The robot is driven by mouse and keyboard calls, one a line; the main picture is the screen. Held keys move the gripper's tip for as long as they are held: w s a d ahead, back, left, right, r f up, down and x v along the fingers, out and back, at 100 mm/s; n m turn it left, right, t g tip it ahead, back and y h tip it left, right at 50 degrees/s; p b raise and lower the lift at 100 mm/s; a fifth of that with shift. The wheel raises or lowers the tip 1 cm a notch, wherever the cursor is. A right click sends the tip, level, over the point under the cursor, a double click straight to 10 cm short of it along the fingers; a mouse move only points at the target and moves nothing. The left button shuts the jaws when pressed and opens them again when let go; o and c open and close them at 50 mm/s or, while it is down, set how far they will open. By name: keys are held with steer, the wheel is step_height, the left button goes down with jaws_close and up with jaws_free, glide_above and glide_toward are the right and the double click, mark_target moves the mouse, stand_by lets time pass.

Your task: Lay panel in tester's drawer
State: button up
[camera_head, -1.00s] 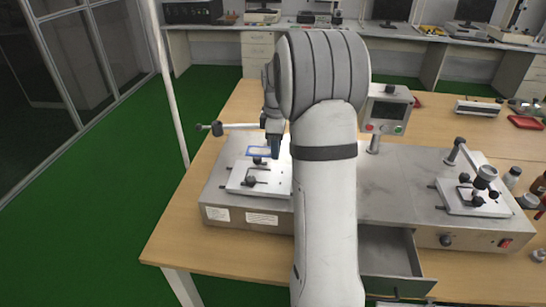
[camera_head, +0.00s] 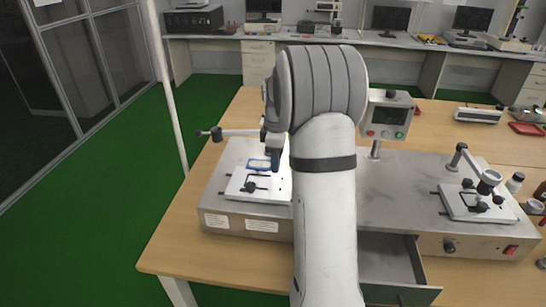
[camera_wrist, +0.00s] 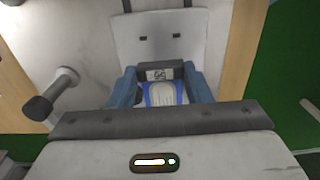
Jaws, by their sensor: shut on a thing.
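The panel (camera_wrist: 164,94) is a small piece with a blue edge, a pale rounded middle and a label at one end. My gripper (camera_wrist: 163,88) has its blue fingers on both sides of the panel, shut on it. In the head view the panel (camera_head: 259,164) shows below my gripper (camera_head: 273,158), over the tester's left white plate (camera_head: 238,186). I cannot tell whether it touches the plate. The tester (camera_head: 385,190) is a wide grey metal box. Its drawer (camera_head: 388,258) is pulled out at the front and looks empty; my arm hides its left part.
A lever arm (camera_head: 235,132) stands at the tester's left back. A control box with a screen (camera_head: 389,113) rises behind the tester. A right-hand white plate (camera_head: 478,205) carries a clamp. Bottles (camera_head: 515,183) stand at the right. Wooden table (camera_head: 205,255) is bare in front at left.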

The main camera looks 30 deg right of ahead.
steer(key=shift+f+b, duration=1.05)
steer(key=shift+f, duration=0.9)
steer(key=shift+r, duration=0.15)
